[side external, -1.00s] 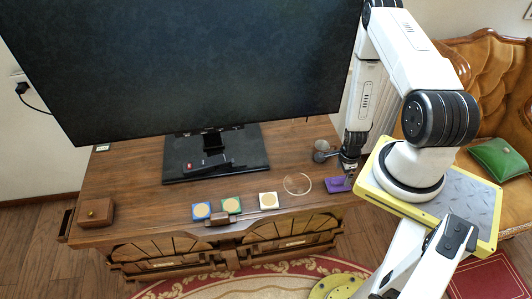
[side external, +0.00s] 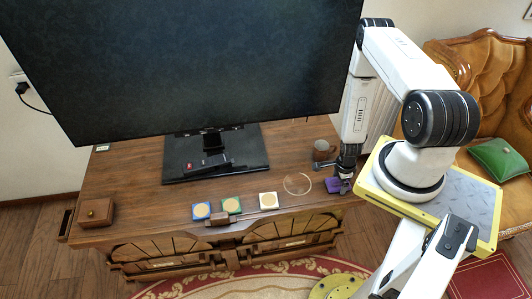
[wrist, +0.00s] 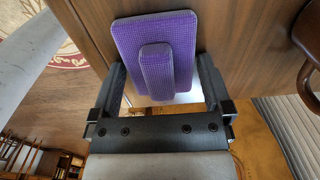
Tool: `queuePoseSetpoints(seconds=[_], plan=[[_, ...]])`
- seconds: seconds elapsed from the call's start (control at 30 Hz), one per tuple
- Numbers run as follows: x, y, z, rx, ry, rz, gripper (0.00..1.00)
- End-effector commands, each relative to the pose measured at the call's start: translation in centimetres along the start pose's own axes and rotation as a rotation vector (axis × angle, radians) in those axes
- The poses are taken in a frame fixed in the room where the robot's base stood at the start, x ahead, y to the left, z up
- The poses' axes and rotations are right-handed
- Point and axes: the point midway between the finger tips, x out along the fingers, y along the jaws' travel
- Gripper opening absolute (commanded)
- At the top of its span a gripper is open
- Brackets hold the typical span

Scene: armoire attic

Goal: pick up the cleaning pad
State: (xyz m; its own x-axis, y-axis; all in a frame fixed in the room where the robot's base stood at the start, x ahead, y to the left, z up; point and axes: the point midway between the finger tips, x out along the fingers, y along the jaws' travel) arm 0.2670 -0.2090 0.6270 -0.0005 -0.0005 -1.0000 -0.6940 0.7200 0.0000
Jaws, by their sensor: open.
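The purple cleaning pad (side external: 333,185) lies on the wooden cabinet top near its right front corner. In the wrist view the cleaning pad (wrist: 178,43) shows a flat rectangular base with a raised block on top. My gripper (side external: 341,181) is down at the pad in the side view and hides part of it. In the wrist view my open gripper (wrist: 157,85) has one finger on each side of the pad's near end. The raised block lies between the fingers, and I see no firm contact.
A large monitor (side external: 200,60) stands behind. The cabinet's right edge is close to the pad.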

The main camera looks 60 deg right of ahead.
Motion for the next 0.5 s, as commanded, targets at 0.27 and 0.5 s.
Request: queuePoseSetpoints(seconds=[0.27,0.5], plan=[[-0.02,0.0,0.0,0.0,0.0,0.0,1.0],[-0.03,0.0,0.0,0.0,0.0,0.0,0.71]])
